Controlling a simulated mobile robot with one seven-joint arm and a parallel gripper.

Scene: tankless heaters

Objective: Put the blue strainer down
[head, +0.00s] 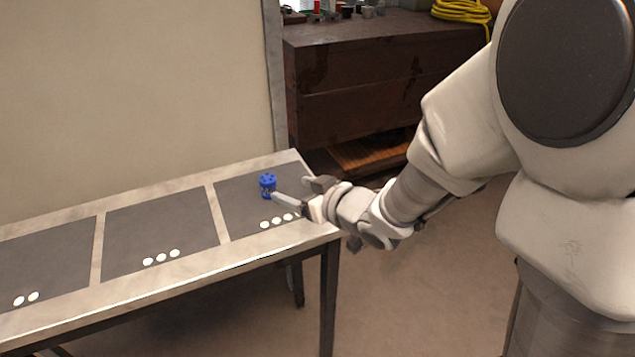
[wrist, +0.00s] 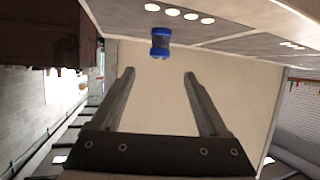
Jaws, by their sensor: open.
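The blue strainer (head: 267,186) stands upright on the dark panel at the right end of the table (head: 219,213). It also shows in the wrist view (wrist: 160,43), near the top middle, beyond my fingertips. My gripper (head: 291,189) is just to the right of the strainer in the head view. In the wrist view the two fingers (wrist: 159,73) are spread apart with nothing between them. The strainer is apart from the fingers in the wrist view.
The table has several dark panels with white dots along their front edge; the left panels (head: 160,233) are bare. A dark wooden cabinet (head: 350,95) stands behind the right end, with a yellow coil (head: 462,11) on top. A pale wall (head: 130,90) rises behind the table.

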